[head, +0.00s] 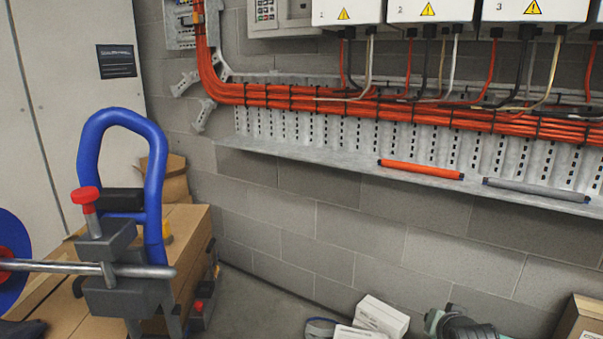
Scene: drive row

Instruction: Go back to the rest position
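Neither of my grippers can be made out in the head view, so their fingers and anything in them are hidden from me. A dark shape shows at the bottom left corner, too cut off to identify. An orange rod (421,169) and a grey rod (536,190) lie apart on the metal ledge (320,155) below the cable run.
A stand with a blue tubular frame (154,190), red knob (85,195) and steel bar is close at left, by cardboard boxes (187,222). White boxes (380,317) and a green-grey tool (459,327) are low at the front. Orange cables (290,97) run along the wall.

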